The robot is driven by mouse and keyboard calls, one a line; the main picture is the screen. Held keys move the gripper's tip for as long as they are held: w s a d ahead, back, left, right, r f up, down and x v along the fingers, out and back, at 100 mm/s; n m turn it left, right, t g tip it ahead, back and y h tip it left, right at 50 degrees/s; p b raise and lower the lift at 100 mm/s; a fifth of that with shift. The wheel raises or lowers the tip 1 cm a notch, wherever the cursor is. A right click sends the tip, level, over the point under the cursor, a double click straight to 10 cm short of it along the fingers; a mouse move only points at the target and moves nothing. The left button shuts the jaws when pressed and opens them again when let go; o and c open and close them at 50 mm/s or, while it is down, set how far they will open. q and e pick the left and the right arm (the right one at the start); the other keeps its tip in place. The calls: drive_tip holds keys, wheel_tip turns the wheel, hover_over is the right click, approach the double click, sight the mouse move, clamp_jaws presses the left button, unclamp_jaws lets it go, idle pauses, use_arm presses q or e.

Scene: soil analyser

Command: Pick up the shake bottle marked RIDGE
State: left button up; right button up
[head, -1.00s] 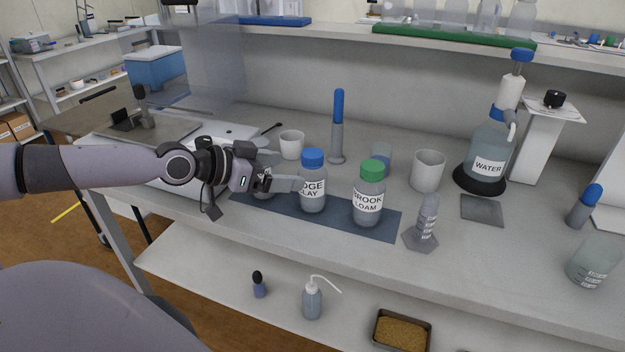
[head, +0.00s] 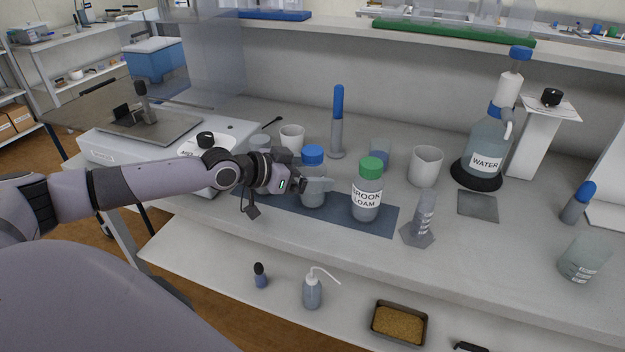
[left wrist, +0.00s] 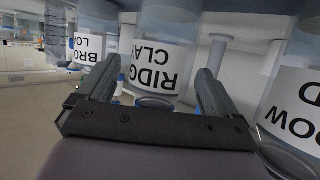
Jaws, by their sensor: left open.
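The RIDGE CLAY bottle (head: 313,199), clear with a blue cap, stands upright on a dark blue mat (head: 345,216). Its label reads upside down in the left wrist view (left wrist: 155,60). My left gripper (head: 318,186) is open at the bottle's side, and a finger covers its label in the head view. In the left wrist view the two fingers (left wrist: 155,88) lie on either side of the bottle, with its body between them. Whether they touch it I cannot tell. My right gripper is not in view.
The green-capped BROOK LOAM bottle (head: 367,192) stands close on the right. Another bottle, its label ending in "OW" (left wrist: 295,105), stands close on the other side, partly behind my gripper in the head view. A blue-topped cylinder (head: 338,125) and beakers (head: 425,167) stand behind.

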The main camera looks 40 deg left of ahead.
use_arm(q)
drive_tip(key=shift+w+d+f, duration=0.2)
drive_tip(key=shift+w+d, duration=0.05)
drive_tip(key=shift+w, duration=0.25)
drive_tip(key=shift+c, duration=0.2)
drive_tip(key=c, duration=1.1)
drive_tip(key=shift+r, duration=0.15)
